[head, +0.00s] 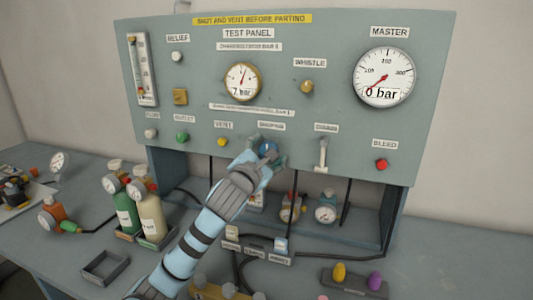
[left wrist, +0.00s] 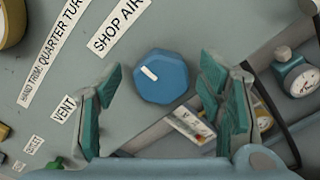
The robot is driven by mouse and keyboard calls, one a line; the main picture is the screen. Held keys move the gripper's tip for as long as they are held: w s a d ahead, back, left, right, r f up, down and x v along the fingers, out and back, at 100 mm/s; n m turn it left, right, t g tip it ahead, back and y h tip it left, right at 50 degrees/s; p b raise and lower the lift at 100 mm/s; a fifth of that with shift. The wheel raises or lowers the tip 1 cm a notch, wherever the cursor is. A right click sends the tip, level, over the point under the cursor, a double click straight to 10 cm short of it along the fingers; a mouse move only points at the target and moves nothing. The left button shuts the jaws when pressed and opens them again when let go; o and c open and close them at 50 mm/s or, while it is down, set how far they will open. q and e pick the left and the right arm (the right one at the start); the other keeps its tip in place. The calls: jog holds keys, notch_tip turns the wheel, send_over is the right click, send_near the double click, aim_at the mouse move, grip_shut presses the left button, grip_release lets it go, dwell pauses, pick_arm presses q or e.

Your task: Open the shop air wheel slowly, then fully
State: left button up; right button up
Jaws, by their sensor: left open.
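The shop air wheel is a small blue faceted knob (head: 268,147) low on the grey test panel. In the left wrist view the blue knob (left wrist: 164,77) shows a white pointer mark toward its upper left, just below the SHOP AIR label (left wrist: 120,26). My left gripper (head: 266,158) is in front of the knob and partly covers it. In the left wrist view its teal-padded fingers (left wrist: 162,98) are open, one on each side of the knob, with visible gaps.
A yellow vent knob (head: 222,142) is left of the wheel and a white lever (head: 322,155) is right. Bottles (head: 152,218) stand on the bench at left.

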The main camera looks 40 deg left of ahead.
aim_at(272, 110)
pick_arm(q)
jog(key=r, duration=0.5)
jog(key=w+r, duration=0.1)
jog(key=r, duration=0.1)
jog(key=shift+a+r, duration=0.1)
jog(key=shift+r, duration=0.1)
jog(key=shift+s+r, duration=0.3)
jog(key=shift+r, duration=0.35)
jog(key=shift+s+r, duration=0.25)
jog(key=shift+r, duration=0.35)
jog(key=shift+s+r, duration=0.15)
jog(key=shift+s, duration=0.1)
jog(key=shift+w+f, duration=0.3)
jog(key=shift+w, duration=0.15)
jog(key=shift+s, duration=0.2)
